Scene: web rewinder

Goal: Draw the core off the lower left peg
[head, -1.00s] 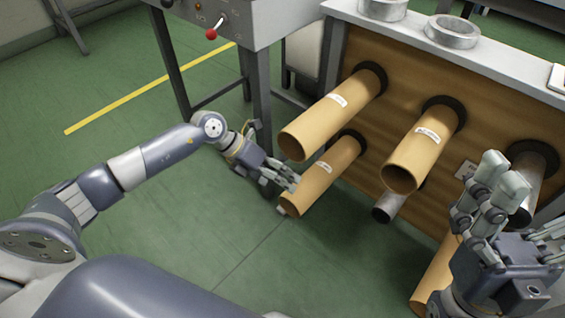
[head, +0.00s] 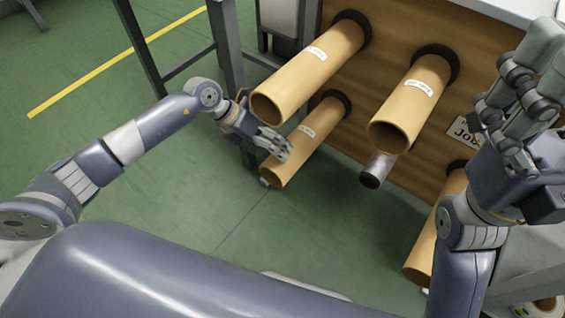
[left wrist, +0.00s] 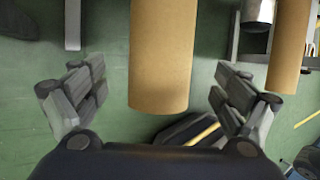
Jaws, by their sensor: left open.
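The lower left core (head: 314,125) is a tan cardboard tube with a white label, sitting on its peg on the brown panel. My left gripper (head: 276,146) is at the core's front part, coming in from the left. In the left wrist view the core (left wrist: 160,55) lies between the spread fingers, with a gap on each side. The left gripper is open. My right gripper (head: 522,85) is raised at the right with fingers pointing up, holding nothing visible; its opening is unclear.
The upper left core (head: 310,72) hangs just above the lower left one. Another core (head: 412,105) is to its right, with a bare metal peg (head: 377,170) below. A lower right core (head: 425,250) is partly hidden by my right arm. Grey machine legs (head: 226,45) stand behind my left gripper.

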